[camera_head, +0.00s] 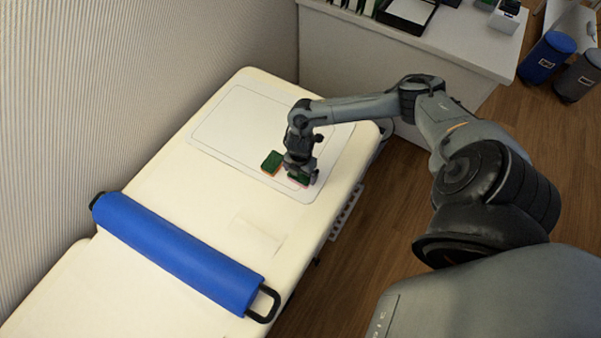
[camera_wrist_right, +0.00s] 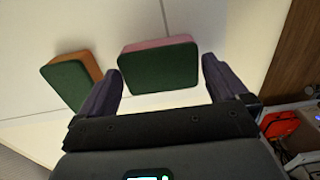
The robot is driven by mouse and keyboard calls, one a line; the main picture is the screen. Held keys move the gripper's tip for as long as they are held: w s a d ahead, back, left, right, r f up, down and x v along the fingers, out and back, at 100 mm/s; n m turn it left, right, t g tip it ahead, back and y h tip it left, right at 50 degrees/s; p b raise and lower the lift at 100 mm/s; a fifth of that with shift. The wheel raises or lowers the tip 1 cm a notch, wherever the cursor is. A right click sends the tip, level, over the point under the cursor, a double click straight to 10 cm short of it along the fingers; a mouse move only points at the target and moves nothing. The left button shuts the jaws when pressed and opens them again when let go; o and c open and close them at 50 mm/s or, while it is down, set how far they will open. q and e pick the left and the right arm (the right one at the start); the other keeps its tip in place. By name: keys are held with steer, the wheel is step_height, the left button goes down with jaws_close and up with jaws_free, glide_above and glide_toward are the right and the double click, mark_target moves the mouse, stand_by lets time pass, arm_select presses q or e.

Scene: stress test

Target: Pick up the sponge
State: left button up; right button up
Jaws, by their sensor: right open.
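Two sponges lie on the white table. One has a green face and an orange side (camera_head: 272,161); in the right wrist view this green-and-orange sponge (camera_wrist_right: 70,82) is at the left, outside the fingers. The other, a green-and-pink sponge (camera_wrist_right: 160,66), shows between the two fingertips in that view. In the head view this green-and-pink sponge (camera_head: 299,181) is partly hidden under my right gripper (camera_head: 303,177). The right gripper is pointed down and open, with its fingers (camera_wrist_right: 163,78) on either side of the sponge. Contact cannot be told. My left gripper is out of view.
The sponges are on a pale rectangular sheet (camera_head: 225,130) at the table's far end. A blue roll with black handles (camera_head: 180,255) lies across the table nearer me. A corrugated wall (camera_head: 130,90) stands at the left. The table (camera_head: 165,195) is clear between roll and sheet.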

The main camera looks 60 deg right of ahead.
steer(key=shift+f, duration=0.9)
steer(key=c, duration=0.7)
steer(key=shift+c, duration=0.2)
steer(key=shift+r, duration=0.1)
